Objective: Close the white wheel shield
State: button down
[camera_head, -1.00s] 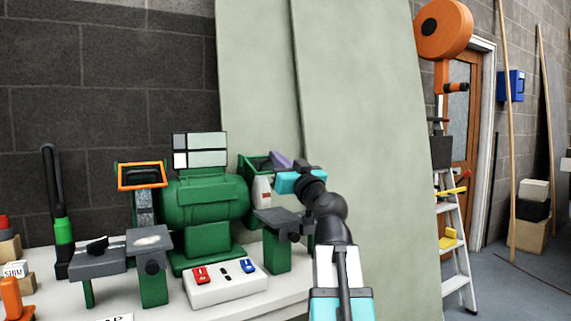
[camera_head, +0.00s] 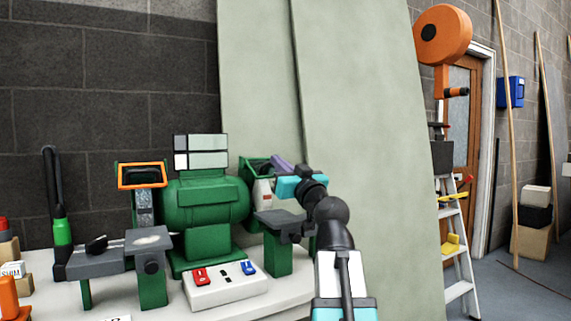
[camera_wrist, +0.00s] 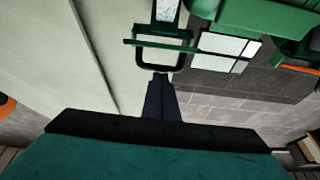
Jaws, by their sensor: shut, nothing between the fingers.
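A green bench grinder (camera_head: 205,203) stands on the bench. Its white wheel (camera_head: 263,191) is on the right side, with a green-edged shield (camera_head: 254,164) above it, partly hidden by my gripper. In the wrist view the shield is a clear pane in a dark and green frame (camera_wrist: 181,41), with the pale wheel (camera_wrist: 165,10) beyond it. My gripper (camera_head: 276,160) is shut and empty, its fingers pointing left at the shield. In the wrist view the fingertips (camera_wrist: 160,79) are at the frame's near edge; I cannot tell whether they touch.
The left wheel has an orange-framed shield (camera_head: 143,175). Tool rests (camera_head: 279,217) stand before the wheels. A switch box (camera_head: 224,286) sits in front. Pale boards (camera_head: 355,120) lean behind my arm. A stepladder (camera_head: 451,235) stands at the right.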

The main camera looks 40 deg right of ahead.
jog(key=shift+w+f, duration=0.1)
jog(key=shift+f, duration=0.3)
notch_tip(320, 180, up, 5)
jog(key=s+p, duration=0.1)
jog(key=p, duration=0.2)
jog(key=s+a+f+b, duration=0.1)
jog(key=s+f+b, duration=0.3)
jog(key=s+f, duration=0.2)
jog(key=shift+s+a, duration=0.2)
jog(key=shift+s, duration=0.95)
jog(key=shift+s, duration=0.15)
